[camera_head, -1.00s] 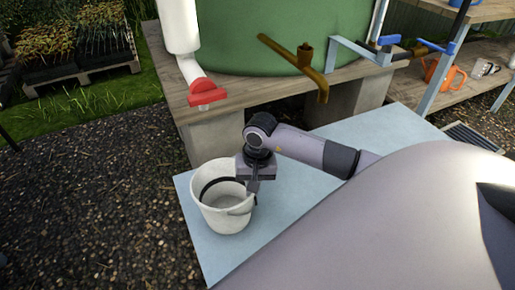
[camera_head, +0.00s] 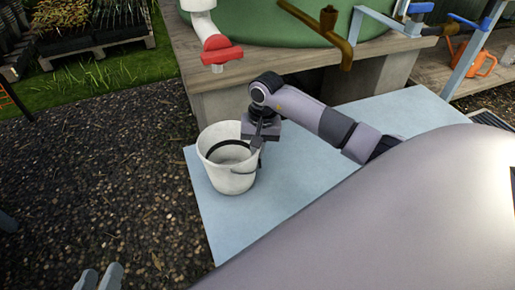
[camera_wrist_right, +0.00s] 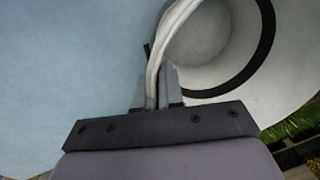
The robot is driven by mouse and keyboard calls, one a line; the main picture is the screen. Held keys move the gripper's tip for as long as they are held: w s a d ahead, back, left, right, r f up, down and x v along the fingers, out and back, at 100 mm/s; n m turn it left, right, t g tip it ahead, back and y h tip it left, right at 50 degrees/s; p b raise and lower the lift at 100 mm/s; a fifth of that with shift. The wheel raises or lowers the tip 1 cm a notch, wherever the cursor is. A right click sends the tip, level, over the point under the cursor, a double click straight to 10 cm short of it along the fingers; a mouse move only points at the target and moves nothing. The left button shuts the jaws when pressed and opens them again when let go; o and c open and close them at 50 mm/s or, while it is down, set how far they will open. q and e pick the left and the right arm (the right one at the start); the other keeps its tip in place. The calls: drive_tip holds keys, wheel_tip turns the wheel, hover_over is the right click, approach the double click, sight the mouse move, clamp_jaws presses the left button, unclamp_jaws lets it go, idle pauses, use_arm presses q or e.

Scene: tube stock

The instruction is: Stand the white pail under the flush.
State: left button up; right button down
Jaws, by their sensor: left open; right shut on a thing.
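The white pail (camera_head: 222,176) stands upright on or just above a pale blue slab. Its dark handle lies around the inside of its mouth. My right gripper (camera_head: 258,142) is shut on the right side of its rim; in the right wrist view the fingers (camera_wrist_right: 158,88) pinch the pail wall (camera_wrist_right: 200,40). The flush is a white downpipe (camera_head: 204,24) with a red fitting (camera_head: 220,53) and a short clear outlet. In the head view the pail is below and slightly right of that outlet. My left gripper (camera_head: 98,278) is at the bottom left edge, open, apart from the pail.
The pale blue slab (camera_head: 290,185) has bare room right of the pail. A wooden platform (camera_head: 196,75) carries a green tank (camera_head: 270,28) with a brown tap (camera_head: 328,22). An orange watering can (camera_head: 478,60) sits on a shelf at right. Dark gravel (camera_head: 110,165) is clear at left.

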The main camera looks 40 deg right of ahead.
drive_tip(key=shift+f, duration=0.25)
idle(0.6)
drive_tip(key=c, duration=1.2)
unclamp_jaws()
drive_tip(key=r, duration=0.2)
drive_tip(key=r+p, duration=0.1)
drive_tip(key=r, duration=0.1)
drive_tip(key=r+p, duration=0.1)
drive_tip(key=r, duration=0.2)
drive_tip(key=shift+s+d, duration=0.25)
drive_tip(key=shift+d, duration=0.1)
